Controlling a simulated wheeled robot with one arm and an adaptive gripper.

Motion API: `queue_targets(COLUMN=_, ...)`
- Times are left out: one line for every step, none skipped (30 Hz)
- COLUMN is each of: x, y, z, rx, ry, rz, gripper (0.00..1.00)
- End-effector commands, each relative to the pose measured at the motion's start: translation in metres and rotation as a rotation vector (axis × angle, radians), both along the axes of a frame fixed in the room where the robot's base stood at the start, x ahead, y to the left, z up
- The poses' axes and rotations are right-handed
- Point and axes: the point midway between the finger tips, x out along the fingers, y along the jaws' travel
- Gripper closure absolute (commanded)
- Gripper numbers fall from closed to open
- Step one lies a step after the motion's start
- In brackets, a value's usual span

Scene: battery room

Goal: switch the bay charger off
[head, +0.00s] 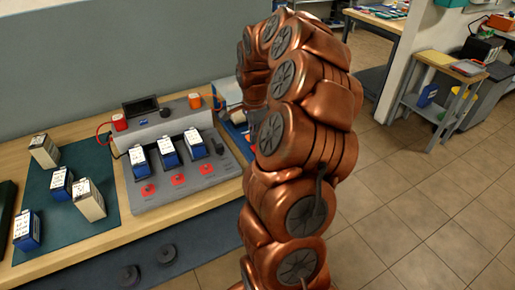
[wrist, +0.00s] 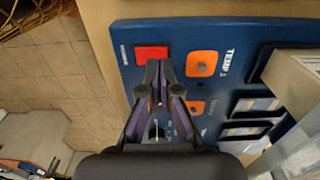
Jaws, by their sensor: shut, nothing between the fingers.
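In the wrist view a blue panel (wrist: 130,38) with white lettering lies under my gripper (wrist: 157,88). My gripper is shut and empty, its fingertips just below a red square (wrist: 151,54) on the panel. I cannot tell whether they touch the panel. An orange plate with a round centre (wrist: 201,64) is right of the fingertips; a smaller orange one (wrist: 195,107) is below it. In the head view the blue unit (head: 233,126) is largely hidden behind my arm. A grey charger (head: 190,188) stands left of it, holding three blue-and-white batteries (head: 168,152) behind red controls (head: 179,180).
Several batteries (head: 61,184) stand on a green mat (head: 95,165) at the left of the wooden bench. Red (head: 119,121) and orange (head: 195,101) parts sit on the grey charger's back. In the wrist view a pale block (wrist: 292,84) rises close right of the gripper. Tiled floor (head: 400,200) is open at right.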

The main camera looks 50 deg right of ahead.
Motion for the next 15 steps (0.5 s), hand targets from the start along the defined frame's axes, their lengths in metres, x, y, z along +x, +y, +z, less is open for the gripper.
queue_targets(x=0.0000, y=0.0000, z=-0.0004, rx=0.000, ry=0.000, rz=0.000, gripper=1.00)
queue_targets(x=0.0000, y=-0.0001, z=-0.0007, rx=0.000, ry=0.000, rz=0.000, gripper=1.00)
queue_targets(x=0.0000, y=-0.0001, z=-0.0011, rx=0.000, ry=0.000, rz=0.000, gripper=1.00)
queue_targets(x=0.0000, y=-0.0001, z=-0.0015, rx=0.000, ry=0.000, rz=0.000, gripper=1.00)
queue_targets(x=0.0000, y=-0.0001, z=-0.0019, rx=0.000, ry=0.000, rz=0.000, gripper=1.00)
queue_targets(x=0.0000, y=-0.0001, z=-0.0024, rx=0.000, ry=0.000, rz=0.000, gripper=1.00)
queue_targets(x=0.0000, y=-0.0001, z=-0.0028, rx=0.000, ry=0.000, rz=0.000, gripper=1.00)
queue_targets(x=0.0000, y=-0.0001, z=-0.0031, rx=0.000, ry=0.000, rz=0.000, gripper=1.00)
queue_targets(x=0.0000, y=-0.0001, z=-0.0037, rx=0.000, ry=0.000, rz=0.000, gripper=1.00)
queue_targets(x=0.0000, y=-0.0001, z=-0.0040, rx=0.000, ry=0.000, rz=0.000, gripper=1.00)
queue_targets(x=0.0000, y=-0.0001, z=-0.0044, rx=0.000, ry=0.000, rz=0.000, gripper=1.00)
queue_targets(x=0.0000, y=-0.0001, z=-0.0048, rx=0.000, ry=0.000, rz=0.000, gripper=1.00)
queue_targets(x=0.0000, y=-0.0001, z=-0.0051, rx=0.000, ry=0.000, rz=0.000, gripper=1.00)
queue_targets(x=0.0000, y=-0.0001, z=-0.0056, rx=0.000, ry=0.000, rz=0.000, gripper=1.00)
queue_targets(x=0.0000, y=-0.0001, z=-0.0060, rx=0.000, ry=0.000, rz=0.000, gripper=1.00)
